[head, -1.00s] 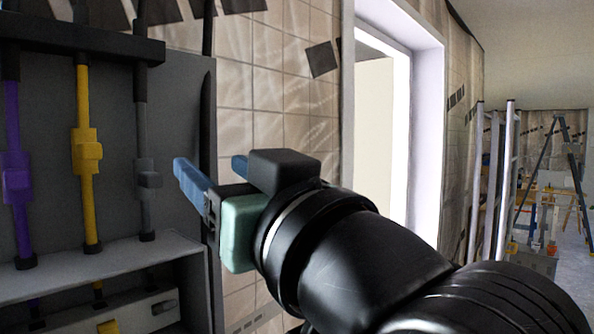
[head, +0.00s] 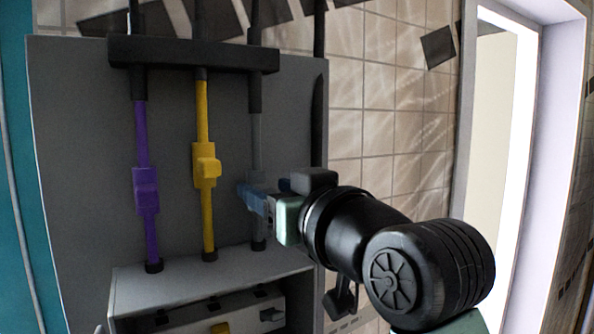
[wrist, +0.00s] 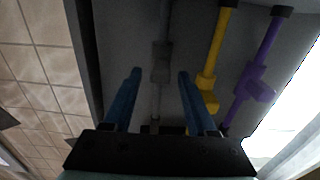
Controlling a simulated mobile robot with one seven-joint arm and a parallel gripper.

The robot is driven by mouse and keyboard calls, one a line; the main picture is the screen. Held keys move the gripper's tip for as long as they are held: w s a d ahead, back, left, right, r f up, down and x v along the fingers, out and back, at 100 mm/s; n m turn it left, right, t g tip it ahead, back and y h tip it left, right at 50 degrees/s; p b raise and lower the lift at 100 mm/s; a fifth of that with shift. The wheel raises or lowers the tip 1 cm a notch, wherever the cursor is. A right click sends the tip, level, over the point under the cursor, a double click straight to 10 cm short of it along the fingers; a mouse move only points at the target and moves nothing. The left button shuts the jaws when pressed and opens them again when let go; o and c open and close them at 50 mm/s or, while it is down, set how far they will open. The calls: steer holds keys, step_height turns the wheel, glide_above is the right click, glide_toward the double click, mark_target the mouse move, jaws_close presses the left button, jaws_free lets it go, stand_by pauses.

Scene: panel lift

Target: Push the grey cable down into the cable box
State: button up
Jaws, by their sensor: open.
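The grey cable (head: 257,133) hangs from the dark bar at the right of a purple and a yellow cable. In the wrist view the grey cable (wrist: 161,62) shows between and beyond the two open fingers of my gripper (wrist: 159,74). I cannot tell whether a finger touches it. The cable box (head: 190,288) is the grey box below, with openings and connectors on its front.
The yellow cable (head: 202,120) and purple cable (head: 142,135) hang just left of the grey one. The dark bar (head: 185,55) crosses above. The grey back panel (head: 85,150) ends at a tiled wall (head: 390,90); a doorway is further right.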

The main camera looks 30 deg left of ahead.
steer(key=shift+x, duration=0.8)
jaws_close()
stand_by(0.9)
